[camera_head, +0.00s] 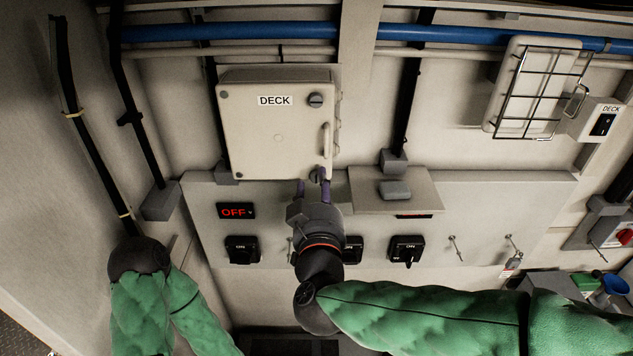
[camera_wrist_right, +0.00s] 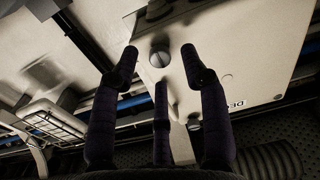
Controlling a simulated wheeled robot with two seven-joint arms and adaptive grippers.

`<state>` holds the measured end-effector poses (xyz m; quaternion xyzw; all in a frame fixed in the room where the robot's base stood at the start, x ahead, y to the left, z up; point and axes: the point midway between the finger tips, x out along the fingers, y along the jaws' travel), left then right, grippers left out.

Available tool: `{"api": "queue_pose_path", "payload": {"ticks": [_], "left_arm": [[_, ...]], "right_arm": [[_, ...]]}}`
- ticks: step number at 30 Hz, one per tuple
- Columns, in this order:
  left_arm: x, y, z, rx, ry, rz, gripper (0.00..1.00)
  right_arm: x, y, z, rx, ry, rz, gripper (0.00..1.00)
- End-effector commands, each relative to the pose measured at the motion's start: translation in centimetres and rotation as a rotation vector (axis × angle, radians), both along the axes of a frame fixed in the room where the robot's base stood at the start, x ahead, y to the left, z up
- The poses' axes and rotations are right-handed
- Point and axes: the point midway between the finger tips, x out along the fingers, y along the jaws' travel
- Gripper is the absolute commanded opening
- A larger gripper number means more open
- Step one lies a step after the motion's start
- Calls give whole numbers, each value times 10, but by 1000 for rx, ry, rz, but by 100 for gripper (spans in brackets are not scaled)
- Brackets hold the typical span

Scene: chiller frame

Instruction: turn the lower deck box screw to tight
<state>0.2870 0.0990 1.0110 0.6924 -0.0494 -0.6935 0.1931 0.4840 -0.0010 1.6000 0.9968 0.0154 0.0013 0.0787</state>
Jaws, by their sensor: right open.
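The beige deck box (camera_head: 275,140) with its "DECK" label is on the wall and looks closed. Its lower screw (camera_head: 317,174), a grey slotted knob, is at the lower right corner; the upper screw (camera_head: 315,100) is at the upper right. My right gripper (camera_head: 313,186) is just below the lower screw, fingers pointing up at it. In the right wrist view the lower screw (camera_wrist_right: 159,56) shows between the spread, open fingers (camera_wrist_right: 160,62), apparently without contact. The slot's exact angle is hard to read. My left arm is at lower left; its gripper is out of view.
Below the box a panel (camera_head: 480,195) carries a red "OFF" display (camera_head: 236,211) and several black rotary switches (camera_head: 406,250). A grey ledge (camera_head: 395,202) juts out right of my gripper. A box handle (camera_head: 326,139) is close above. A caged lamp (camera_head: 537,88) is at upper right.

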Motion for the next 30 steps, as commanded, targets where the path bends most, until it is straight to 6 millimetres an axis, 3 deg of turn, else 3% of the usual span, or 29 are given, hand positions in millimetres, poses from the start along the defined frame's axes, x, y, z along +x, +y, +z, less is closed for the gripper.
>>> {"api": "queue_pose_path", "payload": {"ticks": [6, 14, 19, 20, 30], "left_arm": [[0, 0, 2, 0, 0, 0, 0], [0, 0, 2, 0, 0, 0, 0], [0, 0, 2, 0, 0, 0, 0], [0, 0, 2, 0, 0, 0, 0], [0, 0, -1, 0, 0, 0, 0]], "right_arm": [[14, 1, -1, -2, 2, 1, 46], [15, 1, -1, -1, 0, 2, 46], [15, 1, -1, -1, 0, 2, 3], [15, 1, -1, -1, 1, 2, 0], [14, 1, -1, 22, 0, 1, 0]]}}
